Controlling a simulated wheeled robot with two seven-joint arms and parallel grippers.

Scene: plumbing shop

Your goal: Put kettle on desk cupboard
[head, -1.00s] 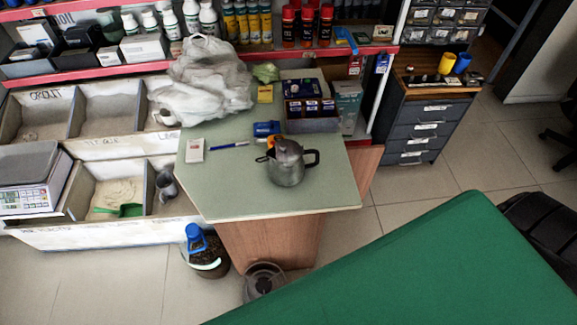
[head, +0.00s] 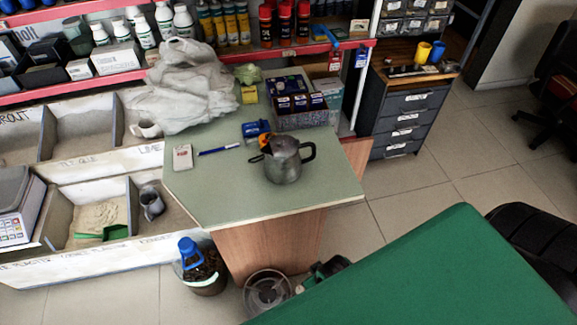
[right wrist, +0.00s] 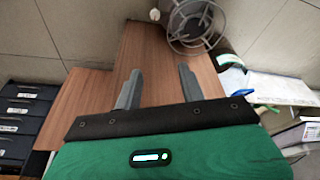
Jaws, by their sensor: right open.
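A grey metal kettle (head: 283,161) with a dark handle stands upright on the green-topped desk (head: 225,193), right of its middle. The dark grey drawer cupboard (head: 402,123) with a wooden top stands behind and to the right of the desk. Yellow and blue cups (head: 430,52) stand on that top. My right gripper (right wrist: 160,85) shows in the right wrist view, with its two grey fingers apart and nothing between them. It faces the desk's wooden side panel (right wrist: 158,62). The kettle does not show in the right wrist view. My left gripper is not in view.
On the desk are a white plastic bag (head: 185,88), a box of small packs (head: 303,111), a blue pen (head: 218,150) and a white packet (head: 182,157). A bucket (head: 203,268) and a round metal heater-like object (head: 267,291) stand on the floor by the desk.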

